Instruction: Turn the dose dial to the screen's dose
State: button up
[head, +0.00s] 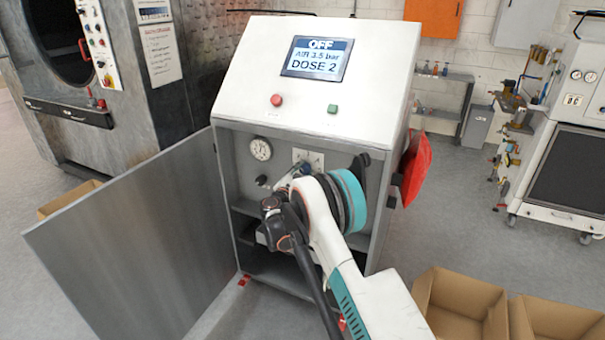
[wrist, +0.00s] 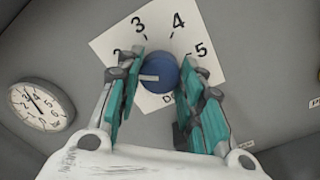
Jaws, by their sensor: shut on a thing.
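The screen (head: 317,60) on the white cabinet reads OFF, AIR 3.5 bar and DOSE 2. The dose dial is a round blue knob (wrist: 158,73) with a white pointer mark, in front of a white number plate (wrist: 157,35). On the plate 3, 4 and 5 show clearly; the 2 is partly covered by the left finger. The pointer mark points left, below the 2; any number there is hidden. My gripper (wrist: 160,82) is shut on the knob, one teal-padded finger on each side. In the head view my arm mostly hides the knob.
A round gauge (head: 261,149) sits left of the number plate. The cabinet's grey door (head: 130,240) stands open at the left. Red (head: 276,100) and green (head: 333,108) buttons are below the screen. Cardboard boxes (head: 460,300) stand on the floor at right.

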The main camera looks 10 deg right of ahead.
jog(key=shift+m, duration=0.7)
jog(key=o, duration=1.1)
jog(key=shift+a, duration=0.1)
jog(key=v, duration=1.2)
